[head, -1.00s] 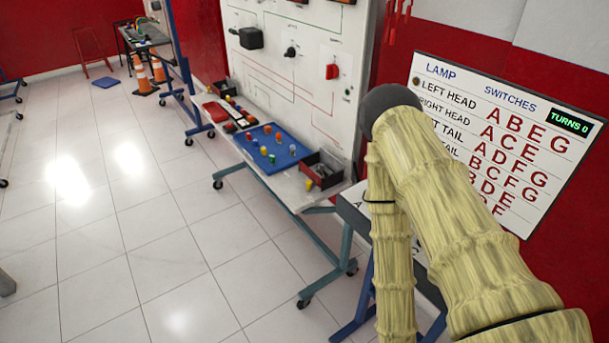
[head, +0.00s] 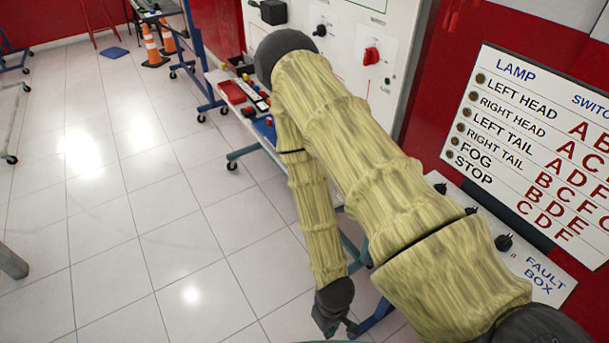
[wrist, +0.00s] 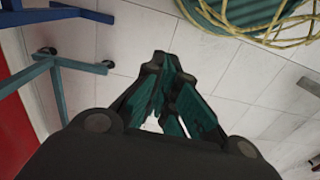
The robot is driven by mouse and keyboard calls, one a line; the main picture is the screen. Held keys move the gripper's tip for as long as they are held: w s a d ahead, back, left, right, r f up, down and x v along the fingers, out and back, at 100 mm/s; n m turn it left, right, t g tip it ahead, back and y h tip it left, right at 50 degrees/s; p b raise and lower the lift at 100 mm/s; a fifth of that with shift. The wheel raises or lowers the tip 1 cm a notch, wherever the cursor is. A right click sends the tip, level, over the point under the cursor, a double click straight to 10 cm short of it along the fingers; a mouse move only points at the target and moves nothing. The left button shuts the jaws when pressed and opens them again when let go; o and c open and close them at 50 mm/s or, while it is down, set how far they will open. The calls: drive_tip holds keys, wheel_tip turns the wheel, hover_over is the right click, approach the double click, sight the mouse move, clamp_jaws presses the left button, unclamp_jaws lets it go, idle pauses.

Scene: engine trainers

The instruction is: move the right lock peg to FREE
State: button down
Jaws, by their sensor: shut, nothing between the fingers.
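I cannot make out the right lock peg in either view. My gripper (wrist: 163,62) is shut and empty in the wrist view, pointing down over white floor tiles. It also shows small and dark at the bottom of the head view (head: 335,322), low in front of the stands. My yellow-sleeved arm hides part of the benches behind it.
The fault box (head: 540,272) with black knobs lies to the right, below the lamp chart (head: 545,150). The white trainer panel (head: 345,45) stands behind my arm. Stand legs (wrist: 55,65) are near the gripper.

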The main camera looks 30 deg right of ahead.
drive_tip(key=w+r+n+p, duration=0.1)
drive_tip(key=w+r+n, duration=0.1)
drive_tip(key=w, duration=0.5)
drive_tip(key=w+r+n, duration=0.3)
drive_tip(key=w, duration=0.3)
drive_tip(key=w+d+r+n+h+p, duration=0.15)
drive_tip(key=w+d+r+n, duration=0.4)
drive_tip(key=w+r, duration=0.55)
drive_tip(key=w+d+r+n+h+p, duration=0.15)
drive_tip(key=w+d+r+n, duration=0.25)
drive_tip(key=w+d+r, duration=0.55)
drive_tip(key=shift+m+g, duration=0.25)
drive_tip(key=shift+g, duration=0.05)
drive_tip(key=f, duration=0.2)
drive_tip(key=w+f+p, duration=0.1)
drive_tip(key=f, duration=0.3)
drive_tip(key=shift+w+a+f+p, duration=0.2)
drive_tip(key=shift+w+f+p, duration=0.15)
drive_tip(key=shift+f, duration=0.05)
drive_tip(key=shift+d+f, duration=0.15)
drive_tip(key=shift+d, duration=0.15)
drive_tip(key=shift+s+d+f+p, duration=0.1)
drive_tip(key=shift+s+d+p, duration=0.15)
drive_tip(key=shift+d, duration=0.3)
drive_tip(key=shift+s+d+r+p, duration=0.1)
drive_tip(key=shift+d+p, duration=0.2)
drive_tip(key=shift+d, duration=0.2)
drive_tip(key=shift+s+d+f+p, duration=0.1)
drive_tip(key=shift+s+d+p, duration=0.15)
drive_tip(key=shift+d, duration=0.3)
